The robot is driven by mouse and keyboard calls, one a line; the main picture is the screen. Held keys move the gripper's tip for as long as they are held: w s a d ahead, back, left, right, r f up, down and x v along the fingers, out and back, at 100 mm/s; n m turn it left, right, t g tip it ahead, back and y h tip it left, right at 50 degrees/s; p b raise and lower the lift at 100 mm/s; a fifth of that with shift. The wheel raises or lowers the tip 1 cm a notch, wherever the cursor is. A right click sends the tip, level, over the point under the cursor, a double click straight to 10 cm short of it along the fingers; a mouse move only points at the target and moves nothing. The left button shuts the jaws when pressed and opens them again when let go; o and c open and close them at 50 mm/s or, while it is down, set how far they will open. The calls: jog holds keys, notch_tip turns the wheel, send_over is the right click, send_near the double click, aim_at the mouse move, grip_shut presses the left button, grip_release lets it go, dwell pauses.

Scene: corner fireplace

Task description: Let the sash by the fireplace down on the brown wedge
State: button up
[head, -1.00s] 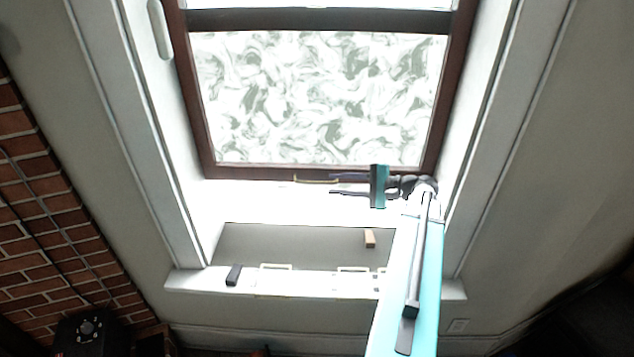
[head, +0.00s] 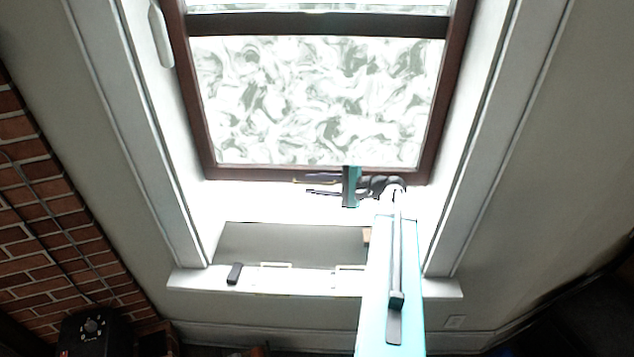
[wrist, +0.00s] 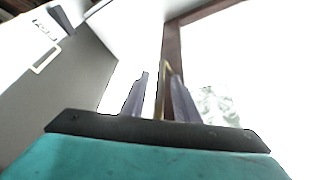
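The brown-framed sash (head: 318,100) stands raised in the window, with a bright gap below its bottom rail. A thin brass handle (head: 302,181) is on that rail; it also shows in the wrist view (wrist: 164,80). My gripper (head: 308,185) is at the handle, pointing left. In the wrist view its two fingers (wrist: 158,100) stand apart, with the handle between them, near the right finger; I cannot tell whether they touch. A light-brown wedge (head: 367,235) is below the sash to the right, mostly hidden by my arm.
A dark block (head: 234,273) lies on the white sill (head: 200,281) at the left. White brackets (head: 275,265) stand along the sill. Window jambs close in both sides. A brick wall (head: 35,230) and a black box with a dial (head: 92,328) are at lower left.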

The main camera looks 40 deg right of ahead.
grip_shut()
jog(key=shift+d, duration=0.35)
jog(key=shift+a, duration=0.2)
jog(key=f+b, duration=0.5)
jog(key=f, duration=0.3)
jog(key=f+b, duration=0.6)
jog(key=f, duration=0.3)
jog(key=a+f+b, duration=0.1)
jog(key=f+b, duration=0.5)
jog(key=f, duration=0.2)
jog(key=shift+f, duration=0.3)
jog(key=shift+s, duration=0.1)
grip_release()
jog(key=shift+d, duration=0.25)
